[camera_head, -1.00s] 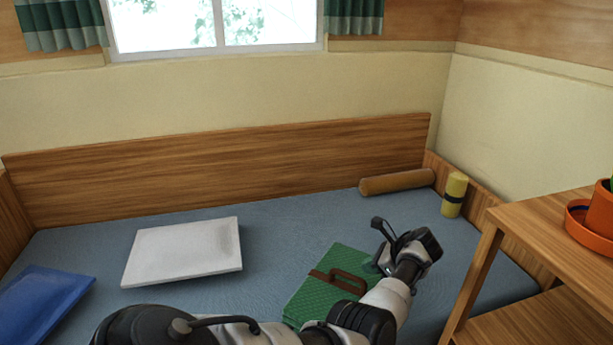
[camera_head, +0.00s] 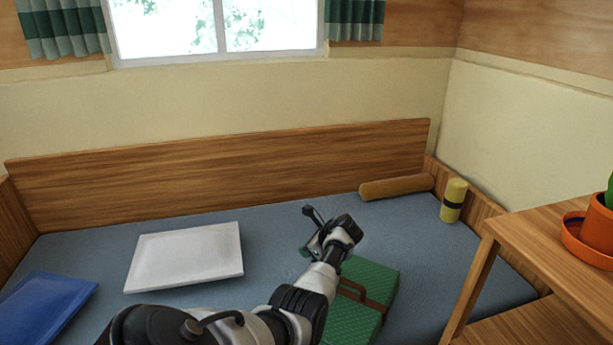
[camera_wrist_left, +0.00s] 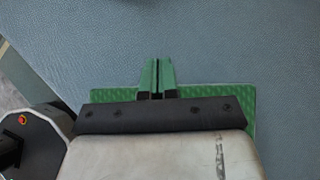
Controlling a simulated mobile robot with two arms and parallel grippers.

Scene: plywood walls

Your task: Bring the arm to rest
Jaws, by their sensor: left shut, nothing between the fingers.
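My left arm reaches in from the bottom of the head view, over the blue bed (camera_head: 280,262). My left gripper (camera_head: 308,250) is partly hidden behind its wrist, above the bed just left of the green quilted item. In the left wrist view the gripper's green fingers (camera_wrist_left: 157,75) are together, with nothing between them. The green quilted item with a brown strap (camera_head: 374,277) lies on the bed, partly covered by my forearm. Part of it also shows behind the fingers in the left wrist view (camera_wrist_left: 243,99). My right gripper is not in view.
A white cushion (camera_head: 186,256) and a blue cushion (camera_head: 42,305) lie to the left. A brown roll (camera_head: 396,187) and a yellow roll (camera_head: 454,200) are at the back right. A wooden table (camera_head: 540,228) with an orange pot (camera_head: 597,235) stands at right.

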